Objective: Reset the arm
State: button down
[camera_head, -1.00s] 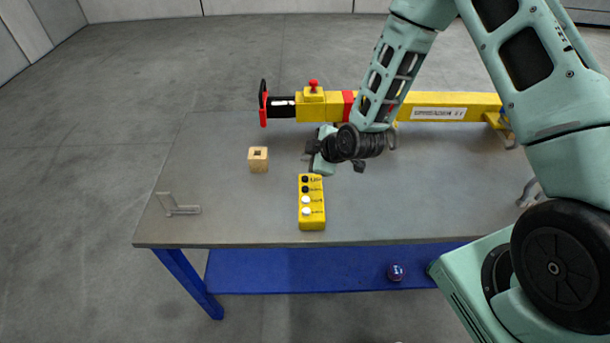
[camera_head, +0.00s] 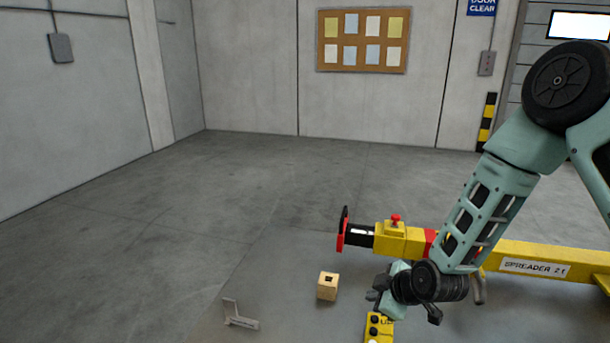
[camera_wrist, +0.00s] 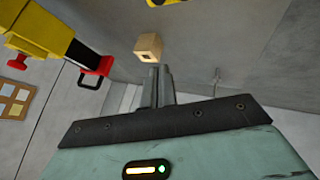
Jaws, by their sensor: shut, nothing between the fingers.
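My gripper (camera_wrist: 161,86) is shut and empty, its two fingers together in the wrist view. In the head view my gripper (camera_head: 374,295) hangs low over the table, just right of a wooden block (camera_head: 327,286) and above the yellow control box (camera_head: 378,328). The block has a square hole in its top. It also shows in the wrist view (camera_wrist: 149,46), beyond the fingertips and apart from them. My arm comes down from the right and covers part of the yellow spreader (camera_head: 535,258).
The grey table (camera_head: 285,275) also holds a small metal L-bracket (camera_head: 238,316) on the left. The spreader, with a red knob (camera_head: 395,219), lies along the table's far side. Open floor lies to the left. A cork board (camera_head: 362,40) hangs on the back wall.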

jog(key=s+a+r+m+g+h, duration=0.1)
jog(key=s+r+g, duration=0.1)
jog(key=s+r, duration=0.3)
jog(key=s+a+r+m+g+h+b, duration=0.1)
jog(key=s+r, duration=0.4)
jog(key=s, duration=0.9)
jog(key=s+a+r+m+g+h+b, duration=0.1)
jog(key=s+a+r+m+g, duration=0.1)
jog(key=s+r, duration=0.4)
jog(key=s+m+g, duration=0.1)
jog(key=s+g, duration=0.1)
jog(key=s, duration=0.2)
jog(key=shift+s+a, duration=0.25)
jog(key=shift+r, duration=0.1)
